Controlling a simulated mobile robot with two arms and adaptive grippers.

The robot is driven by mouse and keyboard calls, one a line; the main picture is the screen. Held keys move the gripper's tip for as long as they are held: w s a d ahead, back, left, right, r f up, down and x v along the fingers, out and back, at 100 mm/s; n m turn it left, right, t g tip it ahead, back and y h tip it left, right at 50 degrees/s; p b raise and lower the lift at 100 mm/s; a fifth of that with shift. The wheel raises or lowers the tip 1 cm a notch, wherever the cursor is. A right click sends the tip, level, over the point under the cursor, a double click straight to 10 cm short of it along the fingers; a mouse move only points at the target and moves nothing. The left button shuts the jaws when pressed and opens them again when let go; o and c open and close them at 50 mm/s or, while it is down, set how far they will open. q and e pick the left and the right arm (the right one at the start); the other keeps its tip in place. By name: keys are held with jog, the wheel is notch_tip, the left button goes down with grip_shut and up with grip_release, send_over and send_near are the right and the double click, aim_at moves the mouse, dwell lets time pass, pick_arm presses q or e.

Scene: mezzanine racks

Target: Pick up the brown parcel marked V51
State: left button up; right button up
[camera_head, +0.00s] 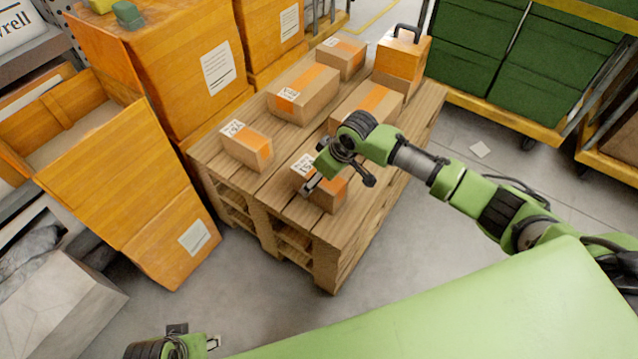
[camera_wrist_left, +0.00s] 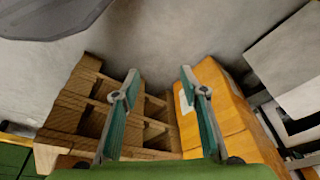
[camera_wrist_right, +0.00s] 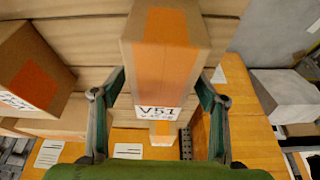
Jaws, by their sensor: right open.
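The brown parcel marked V51 (camera_wrist_right: 165,50) has an orange tape strip and a white label, readable in the right wrist view. In the head view the parcel (camera_head: 329,201) sits at the near end of the wooden pallet stack (camera_head: 338,240), partly hidden by my right gripper (camera_head: 338,184). My right gripper is open, with its fingers on either side of the parcel's labelled end in the right wrist view (camera_wrist_right: 160,80); I cannot tell whether they touch it. My left gripper (camera_wrist_left: 160,73) is open and empty, low beside the pallets; it shows at the head view's bottom left.
Other taped parcels share the pallet: a small one (camera_head: 246,146) close to the left and a larger one (camera_head: 303,92) behind. Big orange boxes (camera_head: 165,60) stand left. A green-crate cart (camera_head: 535,70) stands at the back right.

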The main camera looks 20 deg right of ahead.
jog(key=c, duration=1.5)
jog(key=shift+c, duration=0.2)
jog(key=shift+r, duration=0.1)
